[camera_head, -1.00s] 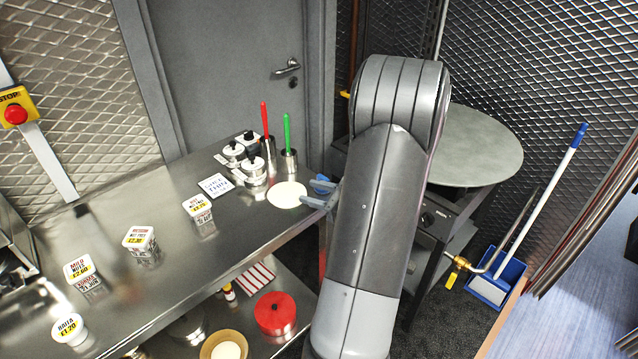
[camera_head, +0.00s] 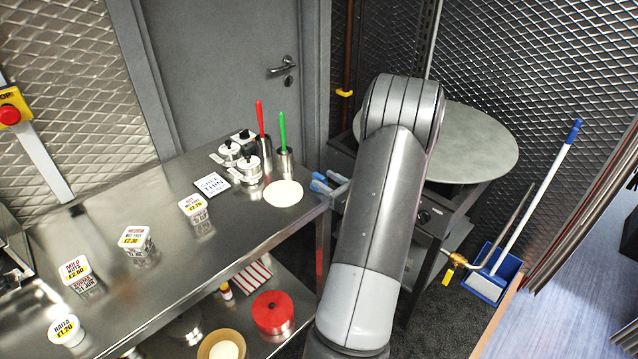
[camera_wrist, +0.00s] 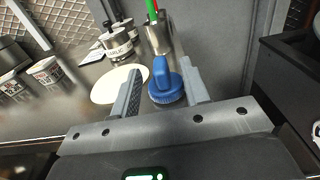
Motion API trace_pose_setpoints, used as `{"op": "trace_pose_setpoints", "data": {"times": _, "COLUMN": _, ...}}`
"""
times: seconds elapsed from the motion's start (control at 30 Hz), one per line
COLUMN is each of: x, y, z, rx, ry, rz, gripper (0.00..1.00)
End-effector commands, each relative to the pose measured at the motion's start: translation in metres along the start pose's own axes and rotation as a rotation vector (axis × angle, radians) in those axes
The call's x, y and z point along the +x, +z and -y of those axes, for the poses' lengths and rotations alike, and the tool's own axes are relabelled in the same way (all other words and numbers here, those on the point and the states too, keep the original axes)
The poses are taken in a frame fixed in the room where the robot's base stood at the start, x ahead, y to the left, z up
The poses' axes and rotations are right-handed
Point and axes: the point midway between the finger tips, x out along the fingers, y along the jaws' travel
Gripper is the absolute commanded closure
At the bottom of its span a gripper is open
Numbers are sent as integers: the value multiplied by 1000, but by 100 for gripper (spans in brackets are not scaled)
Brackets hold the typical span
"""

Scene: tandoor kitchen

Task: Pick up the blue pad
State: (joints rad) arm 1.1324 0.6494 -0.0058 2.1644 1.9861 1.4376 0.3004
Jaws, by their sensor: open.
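The blue pad (camera_wrist: 166,92) has a round ridged base and an upright blue handle. In the wrist view it stands on the steel counter between the two fingers of my gripper (camera_wrist: 160,68), which are open with a gap on each side. In the head view only a bit of the blue pad (camera_head: 319,184) shows at the counter's right end, partly hidden by my gripper (camera_head: 328,188). I cannot tell in either view how low the fingers are around it.
A pale flat round (camera_head: 284,193) lies just left of the pad on the steel counter (camera_head: 160,290). Pots with red (camera_head: 260,118) and green (camera_head: 282,130) handled tools stand behind. Labelled tubs (camera_head: 136,240) are further left. A round griddle (camera_head: 470,145) stands right of the counter.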

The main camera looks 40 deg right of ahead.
Motion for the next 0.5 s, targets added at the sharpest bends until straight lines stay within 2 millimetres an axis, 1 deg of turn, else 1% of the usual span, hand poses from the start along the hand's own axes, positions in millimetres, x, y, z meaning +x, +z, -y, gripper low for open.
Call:
{"op": "trace_pose_setpoints", "data": {"times": 0.03, "x": 9, "y": 1, "z": -1, "rx": 0, "ry": 3, "rz": 1, "gripper": 58}}
{"op": "trace_pose_setpoints", "data": {"times": 0.1, "x": 20, "y": 1, "z": -1, "rx": -1, "ry": 4, "rz": 1, "gripper": 58}}
{"op": "trace_pose_setpoints", "data": {"times": 0.2, "x": 32, "y": 1, "z": -1, "rx": 1, "ry": 2, "rz": 1, "gripper": 58}}
{"op": "trace_pose_setpoints", "data": {"times": 0.3, "x": 36, "y": 1, "z": 0, "rx": 0, "ry": 2, "rz": 1, "gripper": 58}}
{"op": "trace_pose_setpoints", "data": {"times": 0.43, "x": 36, "y": 1, "z": 0, "rx": 0, "ry": 1, "rz": 0, "gripper": 58}}
{"op": "trace_pose_setpoints", "data": {"times": 0.5, "x": 35, "y": 1, "z": 0, "rx": 0, "ry": 1, "rz": 0, "gripper": 63}}
